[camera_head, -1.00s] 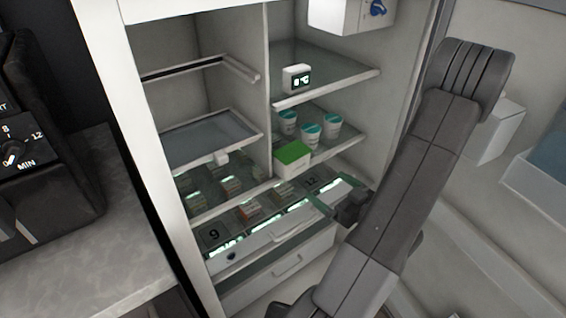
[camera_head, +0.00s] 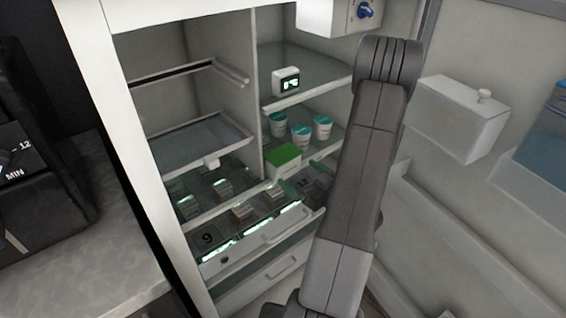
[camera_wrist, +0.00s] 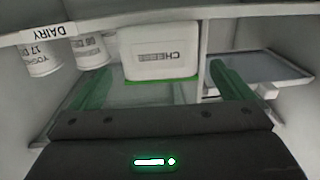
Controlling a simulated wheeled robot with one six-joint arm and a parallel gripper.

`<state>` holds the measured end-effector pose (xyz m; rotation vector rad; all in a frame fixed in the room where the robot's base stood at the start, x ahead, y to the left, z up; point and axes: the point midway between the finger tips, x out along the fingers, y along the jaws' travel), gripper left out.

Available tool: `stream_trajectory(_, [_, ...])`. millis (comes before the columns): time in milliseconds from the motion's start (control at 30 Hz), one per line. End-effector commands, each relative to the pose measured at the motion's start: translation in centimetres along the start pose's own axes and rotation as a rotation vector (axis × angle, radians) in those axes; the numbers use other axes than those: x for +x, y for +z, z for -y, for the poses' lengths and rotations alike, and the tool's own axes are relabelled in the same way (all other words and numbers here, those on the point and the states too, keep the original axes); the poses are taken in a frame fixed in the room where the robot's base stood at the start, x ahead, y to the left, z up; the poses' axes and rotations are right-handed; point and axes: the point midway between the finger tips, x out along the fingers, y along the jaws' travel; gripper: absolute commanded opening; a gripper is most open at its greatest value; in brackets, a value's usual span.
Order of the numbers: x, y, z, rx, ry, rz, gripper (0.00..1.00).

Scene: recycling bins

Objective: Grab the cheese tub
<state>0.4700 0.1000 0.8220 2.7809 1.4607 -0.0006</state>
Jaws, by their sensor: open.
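The cheese tub (camera_head: 284,165) is a white box with a green lid on the lower right shelf of the open fridge. In the wrist view the tub (camera_wrist: 158,52) shows its lettered white side, with a green edge below. My gripper (camera_wrist: 158,72) is open, its two green fingers apart, pointing toward the tub with one on either side of it in the picture. Nothing is held. In the head view my gripper (camera_head: 304,178) is just in front of the tub, partly hidden by my arm. I cannot tell whether the fingers touch the tub.
Several white cups with teal lids (camera_head: 301,132) stand behind and beside the tub. A shelf edge with a DAIRY label (camera_wrist: 48,31) is close in the wrist view. A display box (camera_head: 286,81) stands on the shelf above. An open drawer (camera_head: 262,238) lies below.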

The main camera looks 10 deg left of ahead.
Motion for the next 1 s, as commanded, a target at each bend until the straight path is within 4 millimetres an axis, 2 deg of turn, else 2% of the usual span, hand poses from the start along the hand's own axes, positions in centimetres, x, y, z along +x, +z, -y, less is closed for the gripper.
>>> stream_trajectory(267, [1.3,-0.2,0.0,-0.001,-0.002,0.0,1.0])
stream_trajectory(600, [5.1,-0.2,0.0,0.0,-0.002,0.0,1.0])
stream_trajectory(933, [5.6,-0.1,-0.1,0.001,0.001,0.0,1.0])
stream_trajectory(967, [5.6,-0.1,-0.1,0.001,0.001,0.0,0.98])
stream_trajectory(1000, [5.6,-0.2,-0.1,0.0,0.001,0.0,0.9])
